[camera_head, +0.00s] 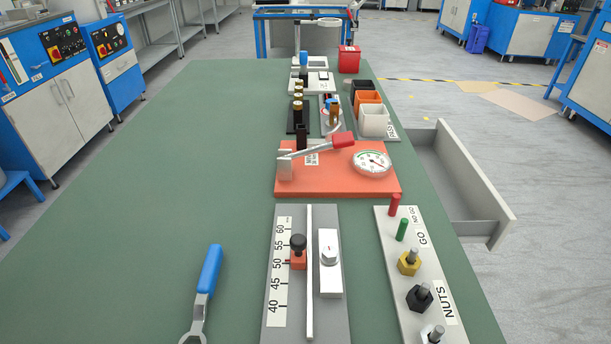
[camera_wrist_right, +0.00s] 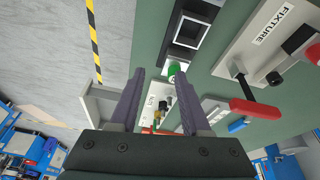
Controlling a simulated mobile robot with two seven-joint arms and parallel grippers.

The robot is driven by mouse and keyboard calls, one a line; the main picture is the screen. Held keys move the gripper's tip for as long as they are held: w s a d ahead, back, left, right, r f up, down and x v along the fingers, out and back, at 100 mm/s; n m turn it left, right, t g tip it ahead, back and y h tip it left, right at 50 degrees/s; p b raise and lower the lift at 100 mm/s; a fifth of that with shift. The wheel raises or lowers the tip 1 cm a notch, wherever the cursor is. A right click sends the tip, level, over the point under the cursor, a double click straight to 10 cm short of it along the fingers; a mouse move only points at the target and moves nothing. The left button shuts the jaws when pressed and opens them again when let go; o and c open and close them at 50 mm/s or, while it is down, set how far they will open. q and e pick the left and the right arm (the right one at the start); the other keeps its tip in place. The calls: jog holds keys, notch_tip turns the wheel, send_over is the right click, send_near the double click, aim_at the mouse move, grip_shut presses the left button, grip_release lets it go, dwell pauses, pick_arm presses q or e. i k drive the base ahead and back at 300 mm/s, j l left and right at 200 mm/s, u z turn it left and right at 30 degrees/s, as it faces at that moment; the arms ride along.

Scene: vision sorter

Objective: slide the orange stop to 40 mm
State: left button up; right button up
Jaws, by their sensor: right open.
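The orange stop (camera_head: 298,261) sits on a grey plate (camera_head: 337,322) at the front middle of the head view, with a black knob (camera_head: 298,243) on top. It stands between a white scale (camera_head: 276,312) and a thin upright-looking rail (camera_head: 309,305), beside the mark 50. The scale reads 40 nearest me and 60 farthest. My right gripper (camera_wrist_right: 155,72) shows only in its wrist view, with its two fingers apart and nothing gripped between them. The stop is not recognisable there. My left gripper is not in view.
A white block with a dial (camera_head: 330,265) is right of the rail. A blue-handled wrench (camera_head: 210,268) lies left. The nuts plate (camera_head: 400,286) is right, a red clamp board (camera_head: 310,184) behind, an open drawer (camera_head: 455,190) off the table's right edge.

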aim_at(297, 242)
jog(key=j+z, duration=0.2)
jog(key=z, duration=0.2)
jog(key=k+j+z, duration=0.1)
jog(key=z, duration=0.3)
jog(key=k+j+z, duration=0.1)
jog(key=j+z, duration=0.15)
jog(key=z, duration=0.2)
jog(key=k+j+z, duration=0.1)
jog(key=z, duration=0.3)
